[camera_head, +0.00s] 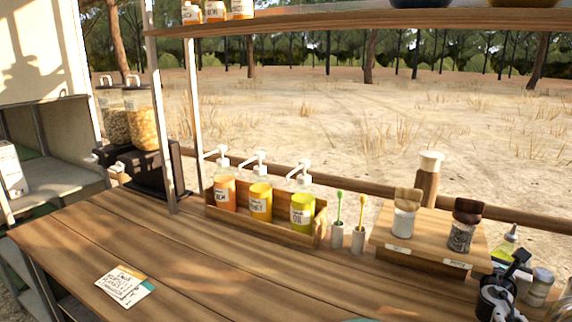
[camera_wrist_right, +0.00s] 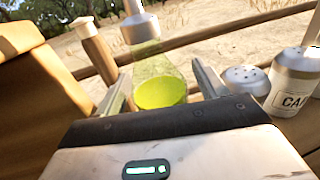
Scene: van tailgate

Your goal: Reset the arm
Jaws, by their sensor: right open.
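My right gripper (camera_head: 508,282) is at the lower right of the head view, low over the counter's right end. In the right wrist view its two fingers (camera_wrist_right: 162,90) stand apart, open. A clear bottle of yellow-green liquid with a metallic cap (camera_wrist_right: 158,78) shows upright between the fingers in that picture. I cannot tell whether it is between them in depth or just beyond; no grip on it shows. The same bottle (camera_head: 506,246) shows in the head view behind the gripper. My left gripper is not in view.
Silver-topped shakers (camera_wrist_right: 247,80) stand close to the right of the gripper. A wooden stand (camera_head: 425,258) with two brush-topped jars is to its left. A pump-bottle box (camera_head: 270,232) stands mid-counter. The front left counter is clear except for a card (camera_head: 124,287).

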